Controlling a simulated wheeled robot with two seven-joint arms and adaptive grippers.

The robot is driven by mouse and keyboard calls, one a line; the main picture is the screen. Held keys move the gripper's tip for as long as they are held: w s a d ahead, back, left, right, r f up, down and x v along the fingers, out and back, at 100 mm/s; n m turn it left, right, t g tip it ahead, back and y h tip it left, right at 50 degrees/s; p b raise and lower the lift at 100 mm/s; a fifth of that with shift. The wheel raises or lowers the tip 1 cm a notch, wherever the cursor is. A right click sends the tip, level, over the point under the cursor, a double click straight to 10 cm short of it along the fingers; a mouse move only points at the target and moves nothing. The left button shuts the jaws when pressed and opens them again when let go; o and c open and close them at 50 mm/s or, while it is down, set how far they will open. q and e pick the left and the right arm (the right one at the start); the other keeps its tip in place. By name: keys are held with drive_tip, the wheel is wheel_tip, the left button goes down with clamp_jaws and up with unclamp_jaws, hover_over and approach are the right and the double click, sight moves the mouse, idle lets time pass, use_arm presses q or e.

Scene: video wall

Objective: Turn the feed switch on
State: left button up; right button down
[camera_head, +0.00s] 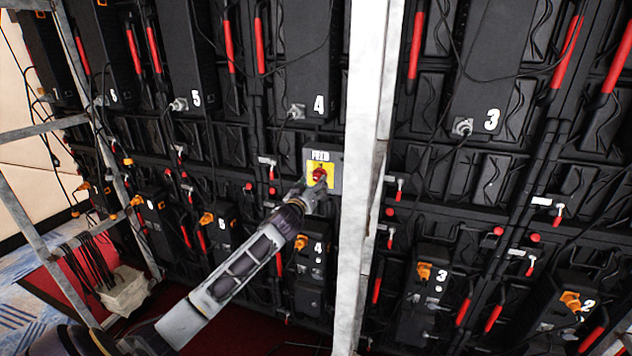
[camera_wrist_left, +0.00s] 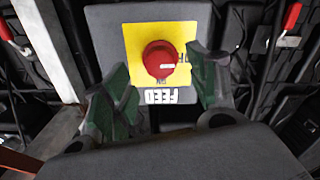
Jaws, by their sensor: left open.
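The feed switch is a red rotary knob (camera_head: 319,174) on a yellow plate (camera_head: 327,182), on a grey box (camera_head: 335,160) marked FEED, beside the white post. The left wrist view shows the red knob (camera_wrist_left: 160,59) with a short white mark pointing right, and the yellow plate (camera_wrist_left: 138,40) upside down. My left gripper (camera_head: 314,186) is at the box, just below the knob in the head view. In the left wrist view its green-padded fingers (camera_wrist_left: 165,88) are apart, one on each side of the knob's lower area, with nothing between them gripped. My right gripper is not in view.
A white upright post (camera_head: 362,180) stands just right of the switch box. Black numbered panels with red handles and loose cables fill the wall. A metal frame (camera_head: 35,235) and a pale box (camera_head: 124,290) are at the lower left.

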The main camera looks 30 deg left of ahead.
sight(318, 178)
use_arm(q)
drive_tip(key=shift+x, duration=1.6)
drive_tip(key=shift+c, duration=0.4)
drive_tip(key=c, duration=0.9)
drive_tip(key=shift+c, duration=0.2)
